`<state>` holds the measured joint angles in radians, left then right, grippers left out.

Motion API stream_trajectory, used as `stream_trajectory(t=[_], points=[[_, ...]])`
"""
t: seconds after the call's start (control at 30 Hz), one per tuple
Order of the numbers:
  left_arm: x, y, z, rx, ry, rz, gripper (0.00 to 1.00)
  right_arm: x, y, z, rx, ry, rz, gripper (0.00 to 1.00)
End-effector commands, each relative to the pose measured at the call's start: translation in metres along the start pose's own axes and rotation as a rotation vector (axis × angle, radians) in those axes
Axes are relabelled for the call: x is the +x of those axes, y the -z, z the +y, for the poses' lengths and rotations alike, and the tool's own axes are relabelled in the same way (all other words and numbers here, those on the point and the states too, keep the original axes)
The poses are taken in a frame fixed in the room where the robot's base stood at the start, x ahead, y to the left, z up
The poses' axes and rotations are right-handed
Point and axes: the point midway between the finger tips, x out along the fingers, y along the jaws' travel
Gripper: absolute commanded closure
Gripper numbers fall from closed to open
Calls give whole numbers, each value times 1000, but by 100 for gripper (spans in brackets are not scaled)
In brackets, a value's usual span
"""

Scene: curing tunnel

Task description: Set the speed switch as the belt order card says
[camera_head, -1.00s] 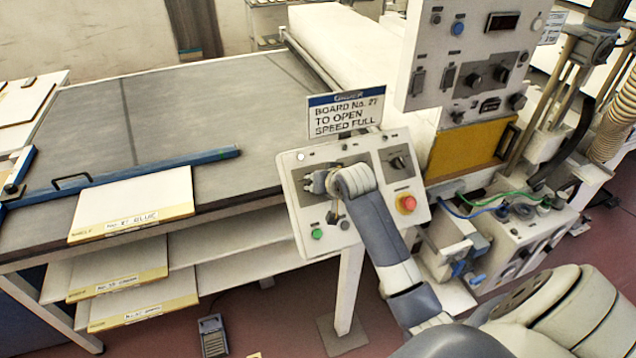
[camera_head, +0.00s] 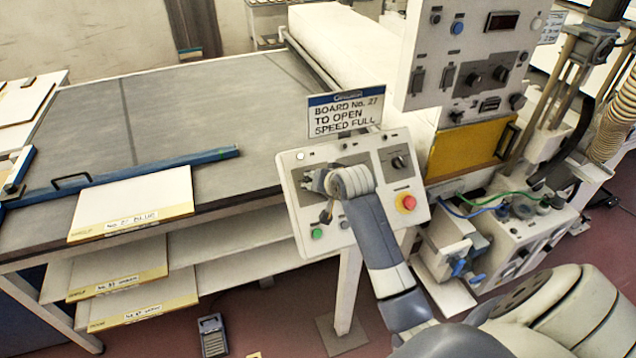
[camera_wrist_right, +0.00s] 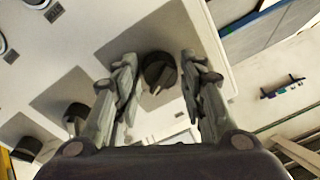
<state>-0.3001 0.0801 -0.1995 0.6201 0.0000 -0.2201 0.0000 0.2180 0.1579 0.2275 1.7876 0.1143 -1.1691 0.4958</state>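The belt order card (camera_head: 346,112) stands behind the control panel and reads "BOARD No. 27 TO OPEN SPEED FULL". The white sloped panel (camera_head: 375,225) carries a black rotary switch (camera_head: 398,162) at upper right, a green button (camera_head: 317,234) and a red button on yellow (camera_head: 406,202). My right gripper (camera_head: 318,184) is over the panel's left part, hiding some of it. In the right wrist view my right gripper (camera_wrist_right: 158,70) is open, its fingers on either side of a black knob (camera_wrist_right: 160,74), with gaps visible. The knob's label is not readable. My left gripper is out of view.
A grey table (camera_head: 210,90) with a blue bar (camera_head: 130,175) and labelled boards (camera_head: 135,200) lies left of the panel. A taller switch cabinet (camera_head: 470,60) stands at right. In the wrist view, another knob (camera_wrist_right: 76,114) lies to the left.

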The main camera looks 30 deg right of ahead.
Motion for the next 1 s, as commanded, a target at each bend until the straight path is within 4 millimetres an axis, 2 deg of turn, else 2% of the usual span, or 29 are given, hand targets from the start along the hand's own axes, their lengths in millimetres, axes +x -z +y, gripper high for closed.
stream_trajectory(t=[0.47, 0.67, 1.0], points=[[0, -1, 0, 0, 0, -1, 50, -6, 1, 0, -2, 1, 3, 50], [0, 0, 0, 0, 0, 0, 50, -32, 1, 0, -1, 2, 4, 50], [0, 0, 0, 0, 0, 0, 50, -92, 0, 0, -1, 2, 3, 50]])
